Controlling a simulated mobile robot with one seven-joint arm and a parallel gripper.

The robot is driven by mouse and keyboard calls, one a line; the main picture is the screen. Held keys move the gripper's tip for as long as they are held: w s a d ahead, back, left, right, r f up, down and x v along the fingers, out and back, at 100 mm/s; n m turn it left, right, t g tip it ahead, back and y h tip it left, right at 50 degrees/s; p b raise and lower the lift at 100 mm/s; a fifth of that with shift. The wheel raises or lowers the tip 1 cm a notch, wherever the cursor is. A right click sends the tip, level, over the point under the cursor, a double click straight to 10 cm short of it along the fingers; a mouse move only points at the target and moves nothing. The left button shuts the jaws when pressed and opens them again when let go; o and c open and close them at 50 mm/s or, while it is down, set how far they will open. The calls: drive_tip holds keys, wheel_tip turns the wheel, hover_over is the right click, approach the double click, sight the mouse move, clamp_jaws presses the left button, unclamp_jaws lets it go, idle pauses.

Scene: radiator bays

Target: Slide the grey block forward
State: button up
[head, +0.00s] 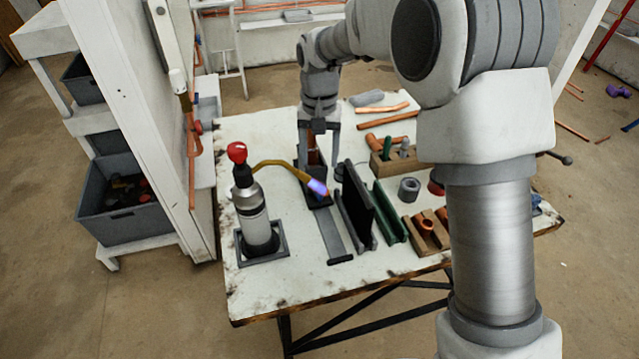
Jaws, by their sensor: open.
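A dark grey block (311,191) sits at the far end of a flat grey rail (331,235) on the table. The rail runs toward the near edge and ends in a dark stop. A copper-brown piece stands at the block's far side, partly hidden. My gripper (319,162) points down over the far end of the block, with its fingers apart on either side of the copper-brown piece. I cannot tell whether the fingers touch anything.
A gas torch (256,222) stands left of the rail, its brass tube with a bluish tip (318,187) reaching over near the block. Dark upright plates (356,205) stand close on the right. Wooden holders (427,237) sit farther right. The rail's near part is bare.

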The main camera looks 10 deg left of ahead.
sight(319, 186)
wheel_tip(319, 186, down, 8)
drive_tip(key=shift+f+b, duration=0.25)
drive_tip(key=shift+b, duration=0.2)
clamp_jaws()
idle(1.3)
